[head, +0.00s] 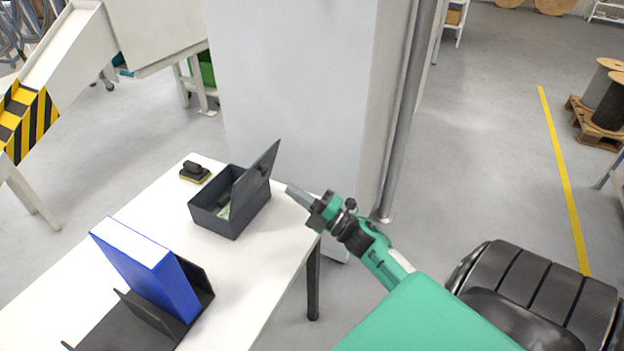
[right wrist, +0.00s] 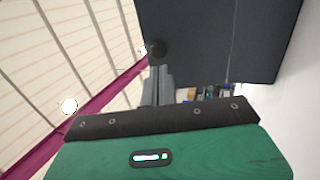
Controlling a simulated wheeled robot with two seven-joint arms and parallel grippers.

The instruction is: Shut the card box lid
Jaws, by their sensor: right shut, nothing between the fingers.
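The card box (head: 212,213) is a dark grey open box on the white table, with something pale green and white inside. Its dark lid (head: 257,174) stands up, raised and leaning a little to the right. My right gripper (head: 290,190) is shut and empty, just right of the lid, on its outer side; a small gap seems to lie between them in the head view. In the right wrist view the lid (right wrist: 225,40) fills the upper right as a dark panel, and the shut fingers (right wrist: 157,88) point towards its left edge. My left gripper is not in view.
A black and yellow brush or sponge (head: 194,172) lies behind the box on the white table (head: 265,235). A blue binder (head: 150,268) stands in a black holder (head: 135,310) at the front. A grey pillar (head: 290,90) rises behind the table.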

